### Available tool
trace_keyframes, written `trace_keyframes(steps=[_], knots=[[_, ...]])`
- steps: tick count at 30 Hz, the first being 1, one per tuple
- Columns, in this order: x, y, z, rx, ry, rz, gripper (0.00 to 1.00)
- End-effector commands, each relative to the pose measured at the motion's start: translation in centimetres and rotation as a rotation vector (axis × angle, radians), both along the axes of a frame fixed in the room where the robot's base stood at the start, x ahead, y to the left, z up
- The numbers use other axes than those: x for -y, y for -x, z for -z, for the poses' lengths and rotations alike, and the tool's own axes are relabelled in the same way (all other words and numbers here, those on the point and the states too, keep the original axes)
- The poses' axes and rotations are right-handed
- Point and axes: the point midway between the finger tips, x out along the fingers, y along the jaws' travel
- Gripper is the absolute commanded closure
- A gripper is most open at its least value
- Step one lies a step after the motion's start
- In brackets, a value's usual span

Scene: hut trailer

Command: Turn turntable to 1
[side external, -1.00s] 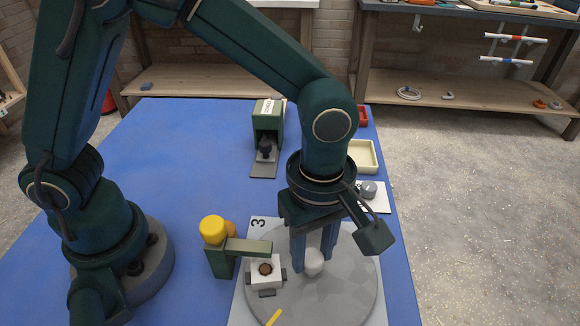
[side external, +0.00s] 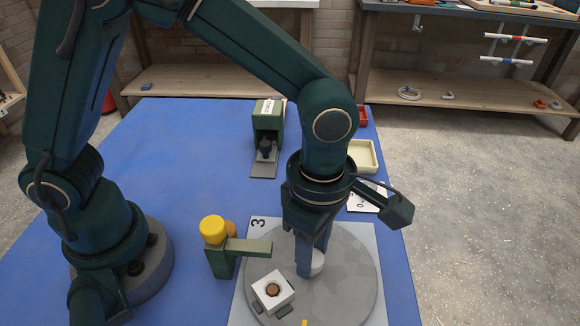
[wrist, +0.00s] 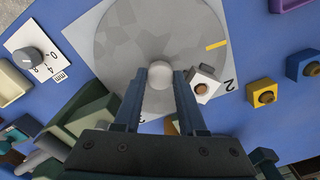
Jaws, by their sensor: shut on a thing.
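The turntable is a grey disc (side external: 352,262) on a white base plate, with a pale round knob (wrist: 160,74) at its centre. My gripper (wrist: 161,76) points down over the disc, its two blue fingers closed around the knob. A yellow mark (wrist: 216,44) lies on the disc near its rim; in the side view only its tip shows at the bottom edge. On the plate, a "2" (wrist: 229,86) is near the mark in the wrist view and a "3" (side external: 259,223) shows at the back left. I cannot see a 1.
A white block with a brown round top (side external: 273,291) sits on the disc's front-left part. A green post with a yellow cap (side external: 214,232) stands beside the disc, its arm reaching over the rim. A green housing (side external: 267,122) and a cream tray (side external: 363,156) stand farther back.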

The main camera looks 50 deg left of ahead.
Motion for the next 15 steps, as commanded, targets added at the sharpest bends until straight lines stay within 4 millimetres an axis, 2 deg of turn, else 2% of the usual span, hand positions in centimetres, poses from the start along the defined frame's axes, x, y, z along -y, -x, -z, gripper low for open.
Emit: trace_keyframes(steps=[15], knots=[[0.06, 0.0, -0.08, 0.0, 0.002, -0.259, 1.0]])
